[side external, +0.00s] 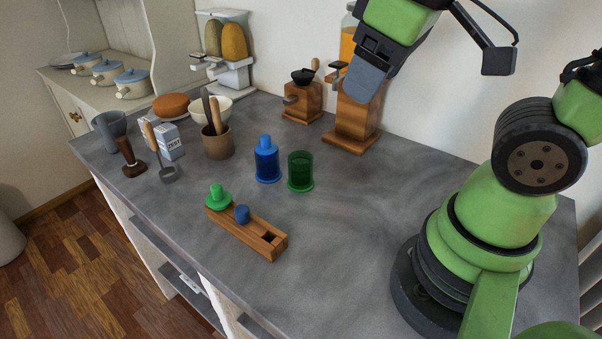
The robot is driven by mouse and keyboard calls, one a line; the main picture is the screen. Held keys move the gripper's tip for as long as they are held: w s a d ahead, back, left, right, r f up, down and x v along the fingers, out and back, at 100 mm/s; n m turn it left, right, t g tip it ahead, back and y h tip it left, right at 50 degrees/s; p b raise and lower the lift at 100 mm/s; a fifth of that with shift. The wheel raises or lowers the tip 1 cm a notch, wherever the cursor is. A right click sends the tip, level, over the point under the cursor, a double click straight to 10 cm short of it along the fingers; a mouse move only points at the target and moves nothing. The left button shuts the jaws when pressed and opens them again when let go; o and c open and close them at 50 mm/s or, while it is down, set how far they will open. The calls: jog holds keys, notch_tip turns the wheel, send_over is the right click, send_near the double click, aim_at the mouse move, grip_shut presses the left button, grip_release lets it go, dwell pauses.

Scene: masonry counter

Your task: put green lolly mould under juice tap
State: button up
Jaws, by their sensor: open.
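The green lolly mould (301,172) is a dark green, see-through cup. It stands upright on the grey counter, just right of a blue mould (267,164) with a blue top. The juice dispenser (351,138) stands behind them against the wall, with a wooden stand and an orange-filled jar (347,46). Its dark tap (337,67) sticks out to the left. My gripper (368,83) is open, high in the air, and overlaps part of the dispenser in the picture. It is well above and apart from the green mould. The gap between its fingers is hard to see.
A wooden block (254,235) in front carries a green lid (217,196) and a blue lid (242,214). A wooden grinder (302,101) stands left of the dispenser. A utensil pot (217,143) stands left of the moulds. The counter right of the green mould is clear.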

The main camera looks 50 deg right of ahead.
jog(key=w+d+f+n+g+h, duration=0.2)
jog(key=w+d+f+n+h, duration=0.1)
jog(key=w+f+n+h, duration=0.25)
jog(key=n+t+h, duration=0.1)
jog(key=n+h, duration=0.2)
jog(key=n, duration=1.3)
send_near(303, 159)
jog(key=x, duration=0.3)
jog(key=shift+w+d+n+y, duration=0.15)
jog(key=shift+d+n+y, duration=0.1)
jog(key=shift+d, duration=0.05)
jog(key=x, duration=0.5)
jog(key=shift+d+f, duration=0.15)
jog(key=shift+f, duration=0.25)
jog(key=shift+c, duration=0.5)
jog(key=c, duration=0.7)
jog(key=shift+r, duration=0.1)
